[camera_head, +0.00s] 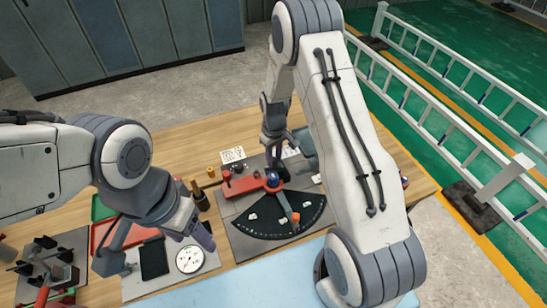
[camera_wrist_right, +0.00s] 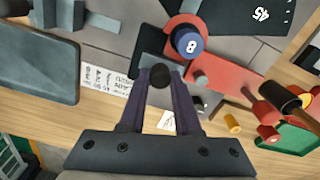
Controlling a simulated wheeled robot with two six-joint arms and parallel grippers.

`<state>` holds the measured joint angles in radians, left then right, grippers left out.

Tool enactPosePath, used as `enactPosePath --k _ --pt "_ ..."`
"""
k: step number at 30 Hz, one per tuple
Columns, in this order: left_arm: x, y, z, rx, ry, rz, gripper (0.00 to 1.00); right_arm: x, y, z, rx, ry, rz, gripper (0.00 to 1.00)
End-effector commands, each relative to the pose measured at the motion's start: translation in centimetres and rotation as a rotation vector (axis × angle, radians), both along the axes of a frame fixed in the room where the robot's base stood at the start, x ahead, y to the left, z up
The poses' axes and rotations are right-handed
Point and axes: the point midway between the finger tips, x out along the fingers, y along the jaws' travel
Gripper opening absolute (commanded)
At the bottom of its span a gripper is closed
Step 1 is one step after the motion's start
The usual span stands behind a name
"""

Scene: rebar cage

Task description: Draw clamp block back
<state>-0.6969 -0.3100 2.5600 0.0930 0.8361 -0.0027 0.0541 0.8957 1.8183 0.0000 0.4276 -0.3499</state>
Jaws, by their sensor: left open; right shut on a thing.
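My right gripper (camera_wrist_right: 160,85) is shut on a round black knob (camera_wrist_right: 160,75), which shows between its fingertips in the right wrist view. A dark block (camera_wrist_right: 148,62) lies at the knob, beside the red arm (camera_wrist_right: 232,79) and its blue cap marked 8 (camera_wrist_right: 187,41); I cannot tell for sure that it is the clamp block. In the head view my right gripper (camera_head: 275,160) is at the back of the bending fixture, behind the blue cap (camera_head: 272,181) and the black fan-shaped dial (camera_head: 262,218). My left gripper (camera_head: 158,244) is open and empty over the table's left part.
A round white gauge (camera_head: 189,260) and a dark flat panel (camera_head: 154,258) lie below my left gripper. A red tray (camera_head: 104,236) and a dark rack (camera_head: 45,265) stand further left. A pale blue mat (camera_head: 245,288) at the front looks clear. My right arm hides the table's right part.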

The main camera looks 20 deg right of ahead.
Motion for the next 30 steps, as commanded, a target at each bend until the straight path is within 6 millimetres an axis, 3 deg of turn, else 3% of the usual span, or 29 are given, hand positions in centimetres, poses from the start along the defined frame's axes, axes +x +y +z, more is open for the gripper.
enactPosePath --k 9,16,17,18,19,30 --pt "0.0 0.0 -1.1 0.000 0.000 0.001 0.64 1.3 0.0 -0.1 0.000 -0.003 0.000 0.00" --pt "0.0 0.0 -0.8 0.000 0.000 0.002 0.64 1.5 0.1 0.1 -0.001 -0.009 0.000 0.00" --pt "0.0 0.0 -0.8 0.000 0.000 0.002 0.64 1.5 0.1 0.2 0.000 -0.009 0.000 0.43" --pt "0.0 0.0 -0.8 0.000 0.000 0.002 0.64 1.6 0.1 0.2 0.000 -0.009 0.000 0.58" --pt "0.0 0.0 -0.8 0.000 0.000 0.002 0.64 1.5 0.1 0.1 -0.001 -0.009 0.000 0.61" --pt "0.0 0.0 -1.1 0.000 0.000 0.002 0.64 1.3 0.0 0.4 0.000 -0.003 0.000 0.61"
